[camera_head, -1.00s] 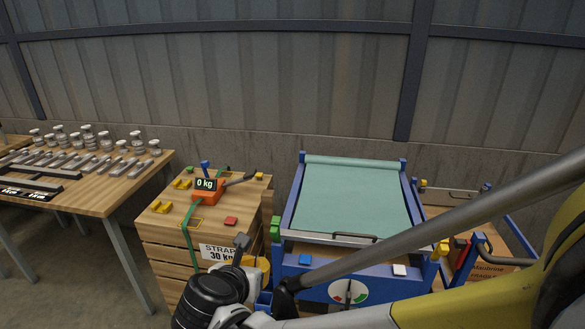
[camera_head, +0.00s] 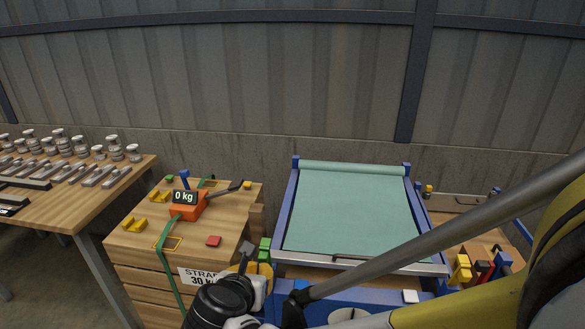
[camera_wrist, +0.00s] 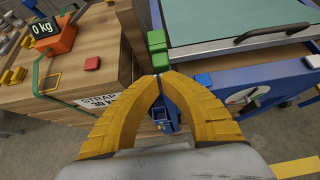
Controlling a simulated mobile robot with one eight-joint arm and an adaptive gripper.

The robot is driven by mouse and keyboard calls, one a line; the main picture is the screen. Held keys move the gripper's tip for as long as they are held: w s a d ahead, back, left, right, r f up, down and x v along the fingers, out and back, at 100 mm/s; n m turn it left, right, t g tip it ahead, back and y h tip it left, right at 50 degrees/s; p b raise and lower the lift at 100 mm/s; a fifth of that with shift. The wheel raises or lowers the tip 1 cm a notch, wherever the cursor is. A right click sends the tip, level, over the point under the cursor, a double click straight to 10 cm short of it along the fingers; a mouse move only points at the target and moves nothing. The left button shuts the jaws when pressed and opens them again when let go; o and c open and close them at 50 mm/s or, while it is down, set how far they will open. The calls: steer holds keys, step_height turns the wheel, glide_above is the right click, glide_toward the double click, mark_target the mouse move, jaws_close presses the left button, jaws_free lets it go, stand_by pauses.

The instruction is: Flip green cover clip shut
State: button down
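The green cover clip (camera_head: 265,248) sits at the front left corner of the blue frame (camera_head: 287,220) that carries the teal cover sheet (camera_head: 350,210). In the wrist view the clip (camera_wrist: 157,42) shows as green blocks, one above the other, at the frame's corner post. My gripper (camera_wrist: 161,76) has its yellow fingers brought together at the tips, with nothing seen between them. The tips appear just below the lower green block; whether they touch it I cannot tell. In the head view my gripper (camera_head: 262,272) is partly hidden by my wrist.
A wooden crate (camera_head: 135,245) with a green strap (camera_head: 168,262) and an orange 0 kg scale (camera_head: 188,207) stands close on the left. A blue block (camera_wrist: 204,80) and a dark handle (camera_wrist: 272,34) are on the frame's front. A table (camera_head: 75,205) with insulators is farther left.

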steer(key=shift+s, duration=0.15)
steer(key=shift+r, duration=0.1)
steer(key=shift+w+r+g+p, duration=0.2)
steer(key=shift+w+g+p, duration=0.05)
steer(key=shift+g+p, duration=0.5)
steer(key=shift+r+g, duration=0.1)
steer(key=shift+g, duration=0.25)
